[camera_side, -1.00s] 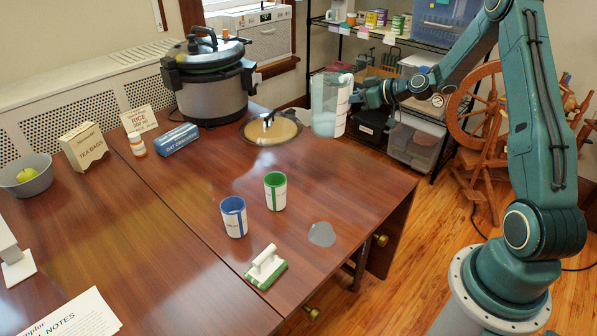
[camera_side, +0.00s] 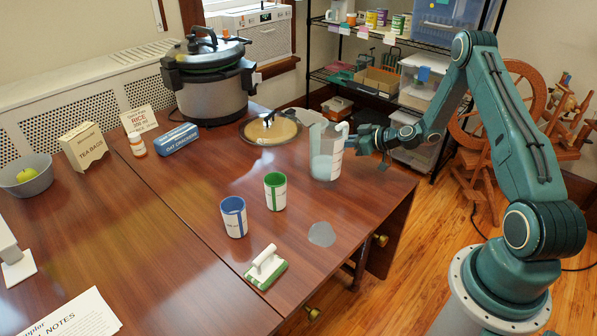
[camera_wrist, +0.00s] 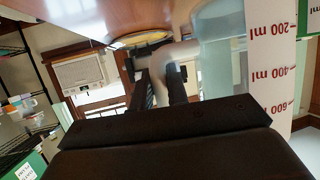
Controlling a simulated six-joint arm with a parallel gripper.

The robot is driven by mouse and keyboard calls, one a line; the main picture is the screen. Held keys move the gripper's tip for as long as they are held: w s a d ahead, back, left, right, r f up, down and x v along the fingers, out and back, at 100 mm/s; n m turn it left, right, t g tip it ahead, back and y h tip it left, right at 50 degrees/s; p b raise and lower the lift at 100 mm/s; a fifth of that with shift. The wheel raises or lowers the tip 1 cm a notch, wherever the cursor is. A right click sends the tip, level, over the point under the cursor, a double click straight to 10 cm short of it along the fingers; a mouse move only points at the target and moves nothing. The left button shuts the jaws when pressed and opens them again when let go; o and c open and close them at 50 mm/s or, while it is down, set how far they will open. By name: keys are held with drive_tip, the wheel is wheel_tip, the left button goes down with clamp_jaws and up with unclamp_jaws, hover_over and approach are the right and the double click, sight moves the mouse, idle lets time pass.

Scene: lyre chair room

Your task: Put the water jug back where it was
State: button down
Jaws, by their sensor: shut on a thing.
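The water jug (camera_side: 326,160) is clear with a white scale panel and holds some water. It is upright over the table's right part, its base at or very near the table top; I cannot tell if it touches. My gripper (camera_side: 354,138) is on the jug's right side, shut on its handle. In the wrist view my gripper (camera_wrist: 162,75) has its two dark fingers around the pale handle, and the jug (camera_wrist: 222,60) with red volume marks fills the right side. A flat grey patch (camera_side: 321,234) lies near the table's front right edge.
A large cooker (camera_side: 208,85) is at the back. Bare table lies between the jug and cups.

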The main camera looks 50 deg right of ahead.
drive_tip(key=shift+f, duration=0.3)
drive_tip(key=shift+f, duration=1.75)
drive_tip(key=shift+f, duration=0.1)
drive_tip(key=c, duration=1.4)
unclamp_jaws()
drive_tip(key=shift+f, duration=0.1)
drive_tip(key=shift+o, duration=0.2)
drive_tip(key=shift+s+r, duration=0.1)
drive_tip(key=shift+r, duration=0.1)
drive_tip(key=v, duration=1.1)
drive_tip(key=shift+s, duration=0.4)
drive_tip(key=shift+r, duration=0.15)
